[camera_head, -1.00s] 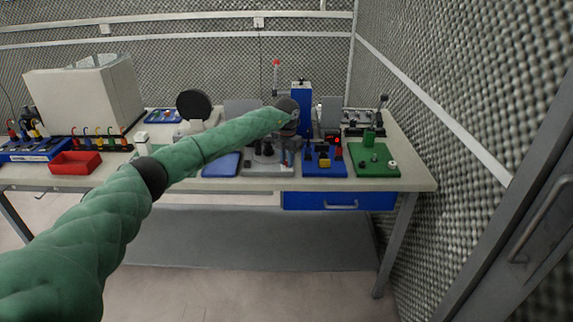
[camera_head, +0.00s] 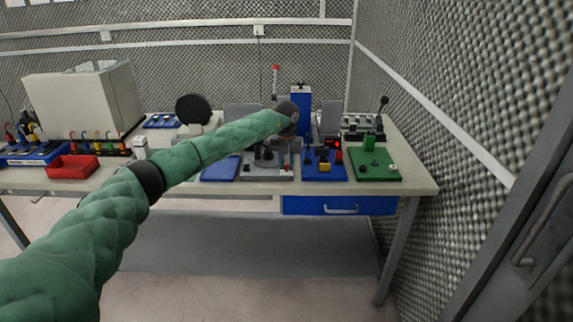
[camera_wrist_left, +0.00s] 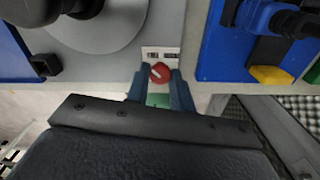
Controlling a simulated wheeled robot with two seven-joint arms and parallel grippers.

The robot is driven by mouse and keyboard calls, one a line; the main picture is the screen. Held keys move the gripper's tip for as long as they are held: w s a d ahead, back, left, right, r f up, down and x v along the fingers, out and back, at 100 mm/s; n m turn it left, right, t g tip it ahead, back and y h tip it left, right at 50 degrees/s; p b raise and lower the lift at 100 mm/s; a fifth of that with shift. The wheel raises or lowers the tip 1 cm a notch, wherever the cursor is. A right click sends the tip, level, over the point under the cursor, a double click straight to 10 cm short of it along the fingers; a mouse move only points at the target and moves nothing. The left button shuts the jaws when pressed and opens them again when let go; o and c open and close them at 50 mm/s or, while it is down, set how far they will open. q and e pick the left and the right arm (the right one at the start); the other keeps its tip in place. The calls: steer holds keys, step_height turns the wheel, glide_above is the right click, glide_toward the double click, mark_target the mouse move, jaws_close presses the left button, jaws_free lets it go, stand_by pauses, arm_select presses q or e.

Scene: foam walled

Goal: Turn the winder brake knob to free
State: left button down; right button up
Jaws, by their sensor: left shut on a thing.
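The brake knob (camera_wrist_left: 160,73) is small, round and red with a pale pointer line. It sits at the front edge of the light grey winder base (camera_wrist_left: 180,25), just below a small white label plate (camera_wrist_left: 160,53) whose marks are too small to read. My left gripper (camera_wrist_left: 160,82) has one blue-grey finger on each side of the knob and is shut on it. The pointer is slanted, its tip toward the upper left in the wrist view. In the head view my left forearm and wrist cover much of the winder. My right gripper is not in view.
A blue base with a yellow block (camera_wrist_left: 270,76) stands close right of the winder. A black crank handle (camera_wrist_left: 45,65) and a grey disc (camera_wrist_left: 100,20) are close on the left. A green board (camera_head: 375,166) is farther right; a blue drawer (camera_head: 340,205) hangs below the tabletop.

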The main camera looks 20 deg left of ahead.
mark_target(287, 165)
arm_select(q)
steer(key=shift+r, duration=0.15)
steer(key=c, duration=1.2)
jaws_free()
step_height(287, 165, up, 6)
steer(key=shift+r+b, duration=0.1)
steer(key=shift+b, duration=0.8)
steer(key=shift+r, duration=0.7)
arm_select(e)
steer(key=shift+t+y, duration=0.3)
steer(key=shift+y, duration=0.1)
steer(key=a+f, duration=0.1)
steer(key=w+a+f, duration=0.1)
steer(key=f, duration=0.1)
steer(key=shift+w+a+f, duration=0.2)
